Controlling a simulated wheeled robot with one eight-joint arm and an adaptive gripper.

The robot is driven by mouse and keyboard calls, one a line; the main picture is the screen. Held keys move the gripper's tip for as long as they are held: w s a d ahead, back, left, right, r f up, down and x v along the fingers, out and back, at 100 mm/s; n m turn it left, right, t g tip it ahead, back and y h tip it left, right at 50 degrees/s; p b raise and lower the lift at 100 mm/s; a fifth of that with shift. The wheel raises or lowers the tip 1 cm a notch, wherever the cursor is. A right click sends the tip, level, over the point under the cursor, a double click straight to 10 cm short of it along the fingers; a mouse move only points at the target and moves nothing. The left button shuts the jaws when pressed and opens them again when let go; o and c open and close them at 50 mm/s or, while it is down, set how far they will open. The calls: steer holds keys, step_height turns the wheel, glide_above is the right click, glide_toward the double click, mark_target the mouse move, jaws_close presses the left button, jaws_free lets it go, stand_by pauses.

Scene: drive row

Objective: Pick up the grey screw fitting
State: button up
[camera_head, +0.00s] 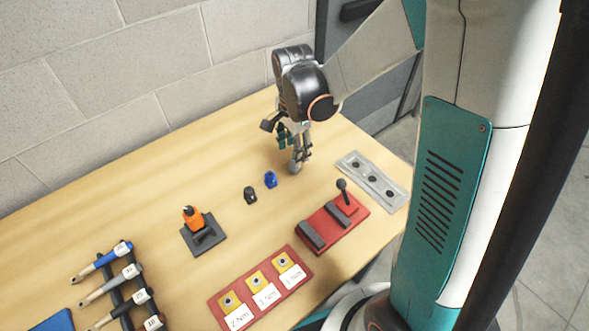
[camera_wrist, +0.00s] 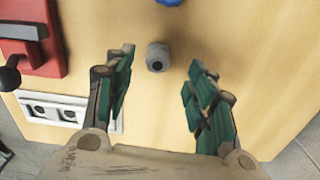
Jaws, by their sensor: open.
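The grey screw fitting (camera_wrist: 157,57) is a small grey piece with a dark round hole, on the wooden table. In the wrist view it lies in the gap between my gripper's fingertips (camera_wrist: 161,70), with clear space to either side. In the head view my gripper (camera_head: 293,154) is open and points down at the table. The grey fitting (camera_head: 294,168) shows there just under the fingers, partly hidden by them. No contact shows.
A blue fitting (camera_head: 270,180) and a black fitting (camera_head: 250,195) stand nearby on the left. A red fixture with a black lever (camera_head: 325,228) and a grey plate with holes (camera_head: 372,180) are on the right. An orange-and-black tool stand (camera_head: 204,235) is farther left.

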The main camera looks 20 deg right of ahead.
steer(key=shift+d+f+b, duration=0.15)
steer(key=shift+f+b, duration=0.6)
steer(key=shift+f, duration=0.8)
steer(key=shift+d+f+b, duration=0.1)
steer(key=shift+f+b, duration=0.6)
steer(key=shift+f, duration=0.8)
steer(key=shift+s+r, duration=0.1)
steer(key=c, duration=1.2)
